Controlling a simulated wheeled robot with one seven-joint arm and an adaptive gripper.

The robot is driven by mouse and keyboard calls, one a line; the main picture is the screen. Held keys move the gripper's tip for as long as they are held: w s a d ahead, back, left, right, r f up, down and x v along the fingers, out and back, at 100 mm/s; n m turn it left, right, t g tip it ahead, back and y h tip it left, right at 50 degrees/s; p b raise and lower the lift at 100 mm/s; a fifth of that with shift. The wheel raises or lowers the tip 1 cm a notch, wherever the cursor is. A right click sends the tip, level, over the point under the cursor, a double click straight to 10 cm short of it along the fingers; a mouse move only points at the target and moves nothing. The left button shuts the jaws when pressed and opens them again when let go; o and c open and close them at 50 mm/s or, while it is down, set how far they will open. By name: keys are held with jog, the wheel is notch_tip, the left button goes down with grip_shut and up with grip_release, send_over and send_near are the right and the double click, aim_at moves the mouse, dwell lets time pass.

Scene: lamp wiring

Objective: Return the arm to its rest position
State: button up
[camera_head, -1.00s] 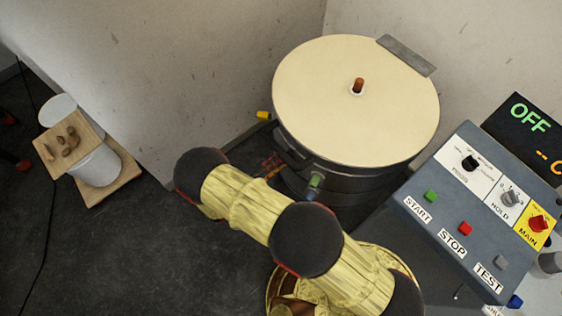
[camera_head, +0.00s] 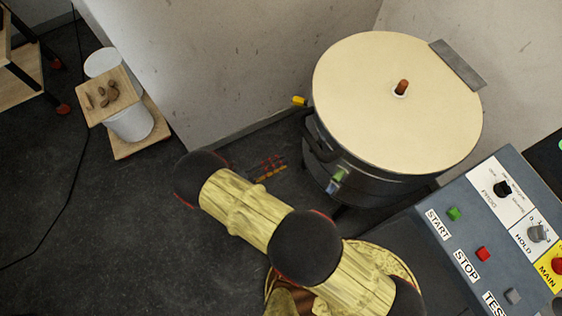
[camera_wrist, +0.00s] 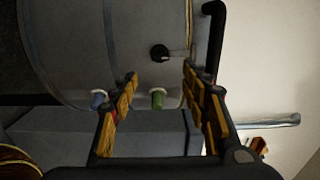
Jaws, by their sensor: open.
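My arm shows in the head view as yellow links with dark round joints, reaching across the lower middle. My gripper (camera_wrist: 160,100) shows in the wrist view with its two yellow-padded fingers wide apart and nothing between them.
The drum (camera_head: 390,105) with a cream lid stands at the back wall. A control panel (camera_head: 480,225) with START, STOP and TEST buttons is at the right. A wooden board (camera_head: 108,97) with small brown objects sits at the left. Dark floor between is open; a black cable (camera_head: 62,215) lies there.

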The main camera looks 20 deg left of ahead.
dwell(0.3)
jog(key=s+d+f+m+g, duration=0.2)
jog(key=s+d+m+g, duration=0.45)
jog(key=m, duration=0.55)
jog(key=w+d+r+m+g+y, duration=0.1)
jog(key=d+r+m+g+y, duration=0.35)
jog(key=r+m, duration=0.8)
jog(key=w+d+r+m+g+y, duration=0.1)
jog(key=d+r+m+g+y, duration=0.4)
jog(key=r+m, duration=0.75)
jog(key=s+d+r+m+t+y, duration=0.1)
jog(key=d+r+m+t, duration=0.7)
jog(key=d+r, duration=1)
jog(key=shift+d+r+m+y, duration=0.35)
jog(key=shift+r+m+y, duration=0.15)
jog(key=shift+y, duration=0.15)
